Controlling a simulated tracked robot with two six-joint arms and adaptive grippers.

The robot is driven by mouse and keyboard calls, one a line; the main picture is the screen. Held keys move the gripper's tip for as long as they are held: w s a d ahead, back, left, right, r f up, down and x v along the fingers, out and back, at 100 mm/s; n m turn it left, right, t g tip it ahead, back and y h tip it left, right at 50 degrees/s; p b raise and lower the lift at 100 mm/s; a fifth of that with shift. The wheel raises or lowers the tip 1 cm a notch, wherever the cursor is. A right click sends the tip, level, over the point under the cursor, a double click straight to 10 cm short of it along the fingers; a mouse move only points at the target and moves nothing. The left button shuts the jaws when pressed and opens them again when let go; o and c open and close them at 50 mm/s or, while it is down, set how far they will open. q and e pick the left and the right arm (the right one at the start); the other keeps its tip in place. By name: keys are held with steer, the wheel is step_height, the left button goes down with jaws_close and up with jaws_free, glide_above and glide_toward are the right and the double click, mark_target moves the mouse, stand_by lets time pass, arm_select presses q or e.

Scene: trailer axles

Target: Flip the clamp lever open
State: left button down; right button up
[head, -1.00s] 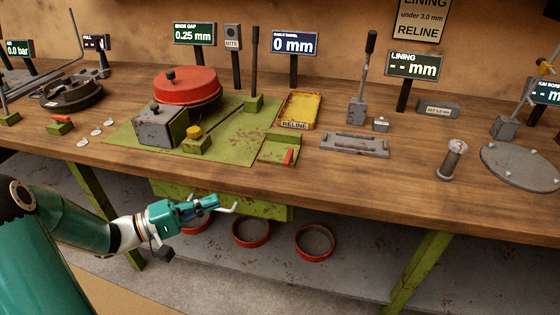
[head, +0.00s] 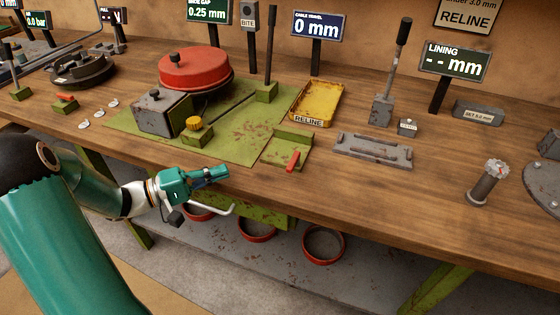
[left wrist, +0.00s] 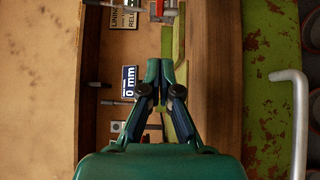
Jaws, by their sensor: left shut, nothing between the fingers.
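A small red-handled lever (head: 293,160) sits on a green bracket (head: 291,139) at the front right of the green plate. Another small red handle (head: 66,97) sits on a green block at the left. I cannot tell from the labels which is the clamp lever. My left gripper (head: 224,172) is shut and empty, at the bench's front edge, to the left of the red-handled lever and apart from it. In the left wrist view its closed fingers (left wrist: 160,68) point along the bench edge. My right gripper is not in view.
A red drum (head: 195,68), a grey block (head: 160,113) and a yellow knob (head: 194,123) stand on the green plate. A pale bent bar (head: 222,209) is below my left gripper. A yellow tray (head: 318,101) lies behind the bracket.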

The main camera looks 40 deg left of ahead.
mark_target(291, 160)
arm_select(q)
steer(key=shift+w+d, duration=0.1)
steer(key=shift+w, duration=0.1)
steer(key=x, duration=1)
steer(key=shift+w+d, duration=0.1)
steer(key=shift+d, duration=0.2)
steer(key=shift+w+d, duration=0.15)
steer(key=shift+d, duration=1)
steer(key=shift+w+d, duration=0.15)
steer(key=shift+d, duration=0.4)
